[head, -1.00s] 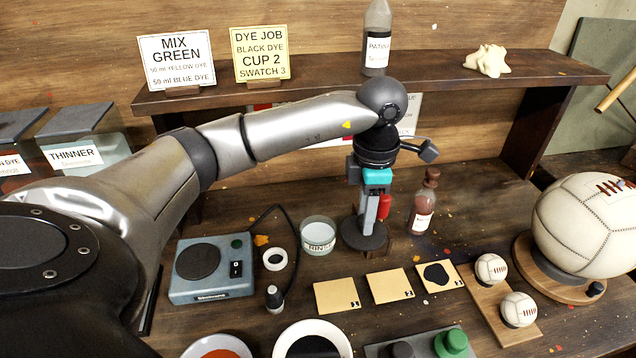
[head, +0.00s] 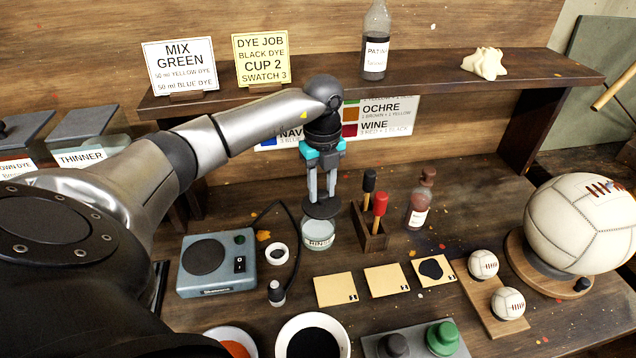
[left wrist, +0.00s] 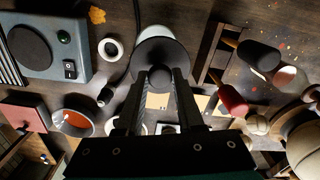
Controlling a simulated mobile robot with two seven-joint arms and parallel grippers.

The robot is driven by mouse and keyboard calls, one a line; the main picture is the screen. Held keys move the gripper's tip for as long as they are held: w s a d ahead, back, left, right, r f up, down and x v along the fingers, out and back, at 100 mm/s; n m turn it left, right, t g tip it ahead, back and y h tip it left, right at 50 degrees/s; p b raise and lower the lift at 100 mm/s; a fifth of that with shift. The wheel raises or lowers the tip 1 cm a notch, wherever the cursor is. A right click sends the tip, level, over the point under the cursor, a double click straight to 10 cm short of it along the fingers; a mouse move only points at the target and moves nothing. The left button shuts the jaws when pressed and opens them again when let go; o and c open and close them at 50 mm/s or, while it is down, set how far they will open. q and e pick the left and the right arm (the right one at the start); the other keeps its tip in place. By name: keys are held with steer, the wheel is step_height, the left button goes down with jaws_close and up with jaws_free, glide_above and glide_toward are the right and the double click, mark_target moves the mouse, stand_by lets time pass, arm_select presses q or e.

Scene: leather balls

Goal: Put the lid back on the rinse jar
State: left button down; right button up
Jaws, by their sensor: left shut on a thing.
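The rinse jar (head: 318,240) is a short clear glass jar with a "RINSE" label, standing on the bench behind the swatches. A dark round lid (head: 321,208) is at the jar's mouth in the head view. My left gripper (head: 322,196) points down over the jar and is shut on the lid's top. In the left wrist view the lid (left wrist: 158,58) sits between the fingertips, with the pale jar rim (left wrist: 158,33) showing past its far edge. I cannot tell whether the lid is fully seated or just above the rim. My right gripper is not in view.
A wooden holder (head: 372,240) with black and red handled tools stands close right of the jar. A brown bottle (head: 419,205) is beyond it. A blue-grey hotplate-like device (head: 218,265) and a small white ring (head: 277,253) lie to the left. Swatches (head: 335,289) lie in front.

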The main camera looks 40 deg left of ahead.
mark_target(318, 203)
arm_select(q)
steer(key=shift+s+a+f+n, duration=0.15)
steer(key=shift+a+n, duration=0.35)
steer(key=shift+n, duration=0.4)
step_height(318, 203, down, 4)
steer(key=b, duration=0.4)
steer(key=shift+f, duration=0.25)
steer(key=shift+f+b, duration=0.55)
steer(key=shift+f, duration=0.35)
steer(key=shift+p, duration=0.35)
steer(key=shift+f, duration=0.15)
stand_by(0.4)
steer(key=shift+p, duration=0.3)
stand_by(0.3)
steer(key=shift+c, duration=2.3)
jaws_free()
steer(key=shift+o, duration=0.4)
